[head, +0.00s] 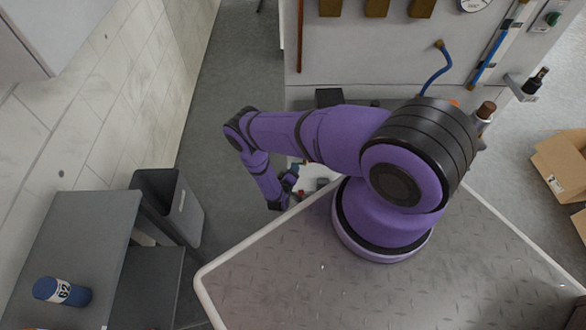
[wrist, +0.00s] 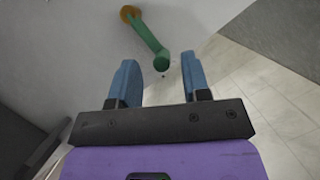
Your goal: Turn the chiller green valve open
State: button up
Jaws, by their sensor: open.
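In the wrist view, a green valve lever (wrist: 149,37) sticks out from a pale grey surface, with an orange-brown fitting (wrist: 130,14) at its upper-left end. I see no contact with the lever. In the head view my gripper (head: 291,178) is small, low beyond the edge of my deck, and the green valve cannot be made out there.
A grey panel (head: 350,55) with a blue hose (head: 437,70) stands at the back. A dark bin (head: 170,208) and a grey table (head: 60,235) with a blue canister (head: 62,291) are at left. A cardboard box (head: 562,167) lies at right. Open floor (head: 230,85) runs along the tiled wall.

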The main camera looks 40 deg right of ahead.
jog(key=v, duration=0.8)
jog(key=shift+a, duration=0.2)
jog(key=shift+s, duration=0.15)
jog(key=shift+w+r, duration=0.15)
jog(key=shift+w, duration=0.15)
jog(key=c, duration=0.6)
jog(key=w+m, duration=0.1)
jog(key=w+r+g+y, duration=0.1)
jog(key=w, duration=0.1)
jog(key=w+r+m+g+y, duration=0.1)
jog(key=shift+w+d+r+m, duration=0.15)
jog(key=shift+w+d+m, duration=0.15)
jog(key=shift+w, duration=0.1)
grip_shut()
notch_tip(320, 180, up, 11)
jog(key=w+m+g+y, duration=0.2)
jog(key=m+g+y, duration=0.4)
jog(key=s+d+x, duration=0.1)
jog(key=x, duration=1.3)
jog(key=shift+s+r, duration=0.2)
jog(key=shift+s, duration=0.2)
